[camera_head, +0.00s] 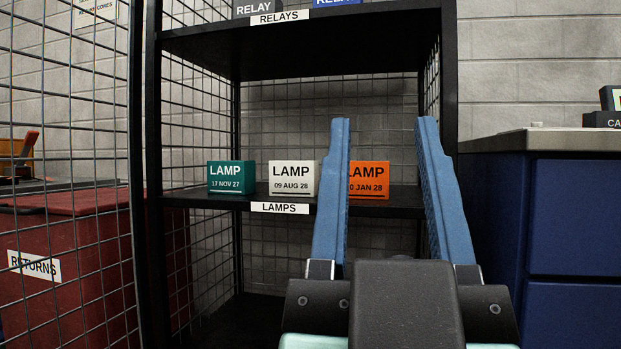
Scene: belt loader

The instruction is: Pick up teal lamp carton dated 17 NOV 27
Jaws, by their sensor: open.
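The teal lamp carton (231,177) reads LAMP and 17 NOV 27. It stands upright at the left end of the middle shelf (225,200), above and left of the LAMPS label. My gripper (382,122) is in the foreground at centre right. Its two long blue fingers are spread apart with nothing between them that I can see held. The gripper is to the right of the teal carton and not touching it. The left finger partly covers an orange carton behind it.
A white lamp carton (292,179), 09 AUG 28, stands just right of the teal one; an orange lamp carton (369,180) is further right. Relay cartons (258,8) sit on the upper shelf. A red RETURNS bin (75,270) and wire mesh are left; a blue cabinet (570,220) is right.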

